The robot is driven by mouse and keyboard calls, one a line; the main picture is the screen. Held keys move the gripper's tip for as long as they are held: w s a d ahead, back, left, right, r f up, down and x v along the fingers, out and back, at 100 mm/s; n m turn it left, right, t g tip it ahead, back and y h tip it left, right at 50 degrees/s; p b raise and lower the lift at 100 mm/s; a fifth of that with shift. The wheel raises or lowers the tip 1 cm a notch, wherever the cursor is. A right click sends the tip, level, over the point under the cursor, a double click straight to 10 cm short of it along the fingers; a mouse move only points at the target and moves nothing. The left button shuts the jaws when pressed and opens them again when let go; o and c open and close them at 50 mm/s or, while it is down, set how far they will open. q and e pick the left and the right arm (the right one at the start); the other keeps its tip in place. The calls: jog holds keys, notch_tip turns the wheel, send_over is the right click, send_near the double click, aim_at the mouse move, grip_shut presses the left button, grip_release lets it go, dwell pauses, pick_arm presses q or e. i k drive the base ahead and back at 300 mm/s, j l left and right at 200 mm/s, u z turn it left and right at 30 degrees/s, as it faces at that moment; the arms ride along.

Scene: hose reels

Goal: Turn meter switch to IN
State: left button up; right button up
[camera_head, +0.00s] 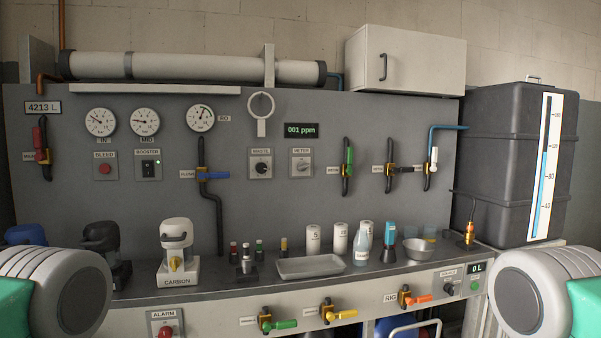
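The meter switch (301,167) is a small light-grey plate with a pale rotary knob, set in the grey wall panel (265,205) right of centre. A label that seems to read METER is above the knob. The marks around the knob are too small to read, so I cannot tell which position it is in. A similar switch with a black knob (261,168) is just left of it. Neither of my grippers shows. Only rounded grey and green parts of my arms show at the lower left and lower right, well apart from the switch.
Above the switch is a green display (301,131) reading 001 ppm. Below, a bench holds a metal tray (311,267), bottles and white cylinders (340,239). The space directly before the switch is clear.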

aim_at(302, 167)
jog(key=i+l, duration=0.9)
jog(key=l, duration=0.25)
